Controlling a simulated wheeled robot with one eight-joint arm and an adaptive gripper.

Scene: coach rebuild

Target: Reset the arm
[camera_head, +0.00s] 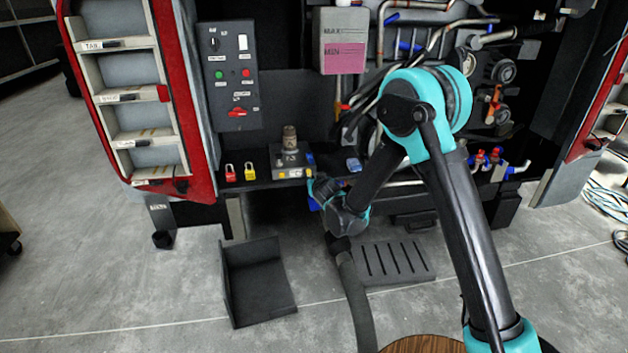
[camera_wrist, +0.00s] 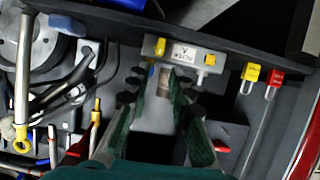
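My arm (camera_head: 463,230) reaches out from the lower right and bends down towards the lower shelf of the open bay. My gripper (camera_head: 318,184) is in front of the shelf edge, just right of a grey block (camera_head: 291,172) with a brown cylindrical fitting (camera_head: 290,138) on top. In the wrist view, the two dark green fingers of my gripper (camera_wrist: 161,76) are apart. The fitting (camera_wrist: 164,84) and block (camera_wrist: 184,53) show beyond and between them. I see nothing held, and contact with the fitting cannot be told.
Red (camera_head: 230,172) and yellow (camera_head: 249,171) padlocks stand left of the block. A switch panel (camera_head: 230,75) is above them. Pipes and a pink-and-grey tank (camera_head: 341,42) fill the bay behind. A dark open bin (camera_head: 259,285) and slotted plate (camera_head: 390,262) lie on the floor.

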